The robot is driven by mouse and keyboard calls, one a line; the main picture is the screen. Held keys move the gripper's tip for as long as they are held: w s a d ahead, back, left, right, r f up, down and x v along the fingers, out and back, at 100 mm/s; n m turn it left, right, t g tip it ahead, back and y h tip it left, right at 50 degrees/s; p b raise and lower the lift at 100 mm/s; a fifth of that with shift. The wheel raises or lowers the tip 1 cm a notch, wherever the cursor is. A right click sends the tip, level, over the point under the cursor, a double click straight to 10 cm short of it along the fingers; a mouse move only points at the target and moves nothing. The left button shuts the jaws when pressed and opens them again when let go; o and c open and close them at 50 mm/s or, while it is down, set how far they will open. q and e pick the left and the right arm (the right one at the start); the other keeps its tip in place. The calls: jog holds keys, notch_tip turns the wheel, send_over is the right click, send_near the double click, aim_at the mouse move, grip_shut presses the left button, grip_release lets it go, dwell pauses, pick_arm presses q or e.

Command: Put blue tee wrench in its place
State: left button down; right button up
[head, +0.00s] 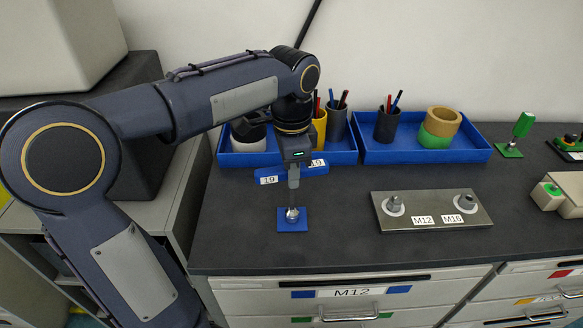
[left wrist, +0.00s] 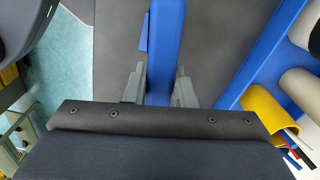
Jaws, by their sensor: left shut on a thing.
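The blue tee wrench (head: 268,180) has a blue crossbar with white "19" labels. My left gripper (head: 293,180) points down and is shut on the crossbar near its middle. In the left wrist view the blue bar (left wrist: 165,40) runs between the two grey fingers of the gripper (left wrist: 159,80). Below the gripper, a small blue square plate (head: 284,225) lies on the dark bench with a silver metal piece (head: 292,215) at its middle. I cannot tell whether this piece belongs to the wrench or the plate. My right gripper is not in view.
Blue trays (head: 426,156) with cups, pens and tape rolls stand behind. A metal plate (head: 437,222) marked M12 and M16 with two bolts lies right of the blue plate. A green-handled tool (head: 522,127) stands further right. Drawers (head: 350,300) line the bench front.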

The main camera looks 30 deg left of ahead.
pick_arm(q)
jog(key=shift+f, duration=0.1)
dwell(0.4)
jog(key=c, duration=1.1)
grip_release()
notch_tip(320, 180, up, 6)
jog(key=p, duration=0.5)
jog(key=shift+f, duration=0.2)
jog(key=shift+r, duration=0.75)
